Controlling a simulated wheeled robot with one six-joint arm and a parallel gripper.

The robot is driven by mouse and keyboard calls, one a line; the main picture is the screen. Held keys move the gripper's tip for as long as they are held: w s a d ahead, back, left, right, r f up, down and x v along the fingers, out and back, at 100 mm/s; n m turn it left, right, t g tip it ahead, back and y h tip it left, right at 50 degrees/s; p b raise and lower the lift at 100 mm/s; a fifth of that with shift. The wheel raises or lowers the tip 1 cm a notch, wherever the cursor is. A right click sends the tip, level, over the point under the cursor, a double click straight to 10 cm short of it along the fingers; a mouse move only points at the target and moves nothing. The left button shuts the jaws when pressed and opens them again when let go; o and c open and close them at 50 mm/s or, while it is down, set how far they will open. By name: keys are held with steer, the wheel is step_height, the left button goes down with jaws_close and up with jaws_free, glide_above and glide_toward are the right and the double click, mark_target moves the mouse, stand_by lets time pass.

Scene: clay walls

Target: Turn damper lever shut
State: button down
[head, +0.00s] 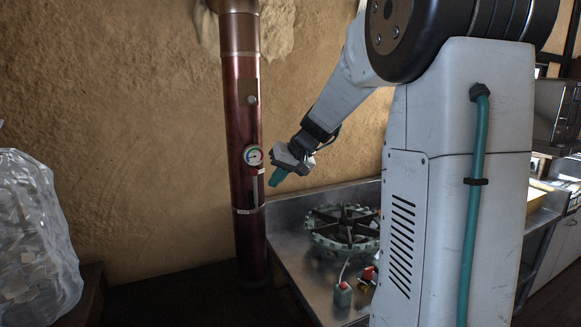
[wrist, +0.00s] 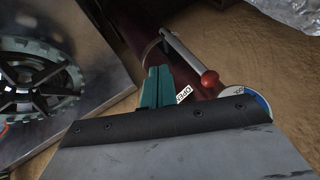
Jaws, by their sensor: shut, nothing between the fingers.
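The damper lever (wrist: 183,51) is a silver rod with a red ball knob (wrist: 209,78) in the wrist view. It lies roughly along the dark red flue pipe (head: 245,110), its knob end towards the round gauge (head: 253,155). A white label reading OPEN (wrist: 183,94) is beside my fingers. My gripper (wrist: 157,80) has teal fingers, shut and empty, beside the lever with a gap to the rod. In the head view my gripper (head: 277,178) is just right of the pipe, below the gauge.
A metal counter (head: 290,245) with a round green-rimmed burner (head: 345,230) stands right of the pipe. Small red-capped items (head: 343,293) stand near its front. A clear plastic bag (head: 35,240) is at the left. The clay wall (head: 140,140) is close behind the pipe.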

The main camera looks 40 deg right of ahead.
steer(key=shift+w+a+r, duration=0.1)
steer(key=shift+w+a, duration=0.2)
steer(key=shift+a, duration=0.3)
steer(key=shift+w+a+r, duration=0.1)
steer(key=shift+w+a, duration=0.15)
steer(key=shift+a, duration=0.35)
steer(key=shift+w+a+r, duration=0.1)
steer(key=shift+w+a, duration=0.05)
steer(key=shift+a, duration=0.4)
